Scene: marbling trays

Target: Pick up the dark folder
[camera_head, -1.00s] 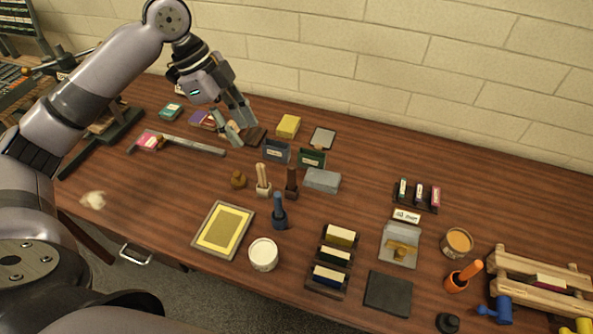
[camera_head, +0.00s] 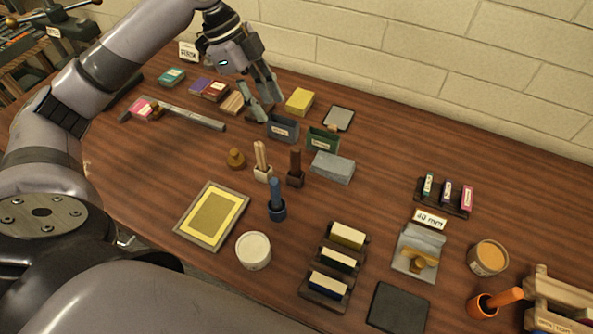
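A dark brown upright piece (camera_head: 296,162), which looks like the dark folder, stands in a small dark base near the table's middle. A pale pair of sticks (camera_head: 261,157) stands in a light base just to its left. My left gripper (camera_head: 263,102) is above the back of the table, behind and left of the dark piece and apart from it. Its two fingers are spread with nothing visible between them. The fingertips are near a blue-grey labelled holder (camera_head: 283,128). My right gripper is not in view.
A green holder (camera_head: 322,140), a grey block (camera_head: 332,167) and a yellow block (camera_head: 299,101) are near the dark piece. A blue tool (camera_head: 276,205) stands in front of it, and a brown knob (camera_head: 236,158) is to the left.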

